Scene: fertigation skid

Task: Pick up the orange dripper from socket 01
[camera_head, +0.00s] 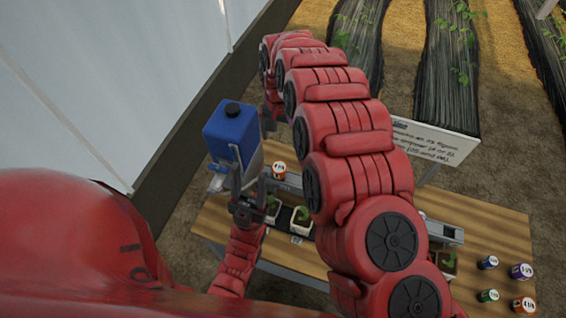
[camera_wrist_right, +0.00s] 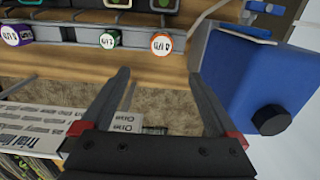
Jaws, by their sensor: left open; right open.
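An orange dripper (camera_head: 279,170) with a white printed cap is at the far left part of the bench, just right of the blue-topped jug. I cannot read a socket number. My right gripper (camera_wrist_right: 158,76) is open and empty, with its fingers pointing toward that dripper and apart from it. In the head view it is mostly hidden behind my red arm. My left gripper (camera_head: 249,187) is open and empty, in front of the jug.
The blue-topped jug (camera_head: 232,131) stands close left of the dripper. A lettered sign (camera_head: 425,142) stands behind the bench. Loose drippers, including another orange one (camera_head: 523,304), sit at the right. My arm hides the bench middle.

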